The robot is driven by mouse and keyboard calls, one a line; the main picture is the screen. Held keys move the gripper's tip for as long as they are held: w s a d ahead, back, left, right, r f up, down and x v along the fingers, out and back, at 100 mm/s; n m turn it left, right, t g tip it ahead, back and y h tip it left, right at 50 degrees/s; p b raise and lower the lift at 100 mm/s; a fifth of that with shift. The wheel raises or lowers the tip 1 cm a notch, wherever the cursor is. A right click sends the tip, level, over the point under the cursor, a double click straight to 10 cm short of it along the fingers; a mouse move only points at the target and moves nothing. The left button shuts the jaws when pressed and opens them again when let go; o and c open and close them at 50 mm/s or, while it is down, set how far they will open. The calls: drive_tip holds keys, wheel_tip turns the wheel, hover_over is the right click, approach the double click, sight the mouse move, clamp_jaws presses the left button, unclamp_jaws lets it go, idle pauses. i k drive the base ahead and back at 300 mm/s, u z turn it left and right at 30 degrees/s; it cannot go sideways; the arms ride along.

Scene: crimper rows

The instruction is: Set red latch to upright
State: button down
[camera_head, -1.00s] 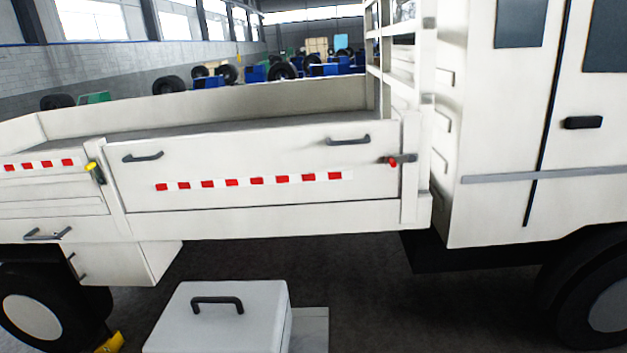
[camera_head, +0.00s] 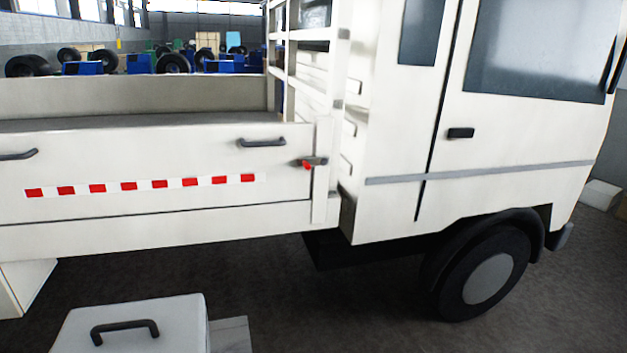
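The red latch (camera_head: 308,164) is at the right end of the truck's white side panel (camera_head: 150,160), beside the corner post. Its red tip is at the left and its dark grey lever points to the right, lying roughly level. My gripper is not in view.
The truck's cab (camera_head: 500,110) and front wheel (camera_head: 487,275) are at the right. A white box with a dark handle (camera_head: 130,330) stands on the floor at the lower left. The dark floor (camera_head: 330,310) in front of the truck's middle is clear.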

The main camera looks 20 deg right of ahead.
sight(307, 162)
drive_tip(key=u, duration=0.1)
drive_tip(key=i, duration=1)
drive_tip(key=z, duration=0.1)
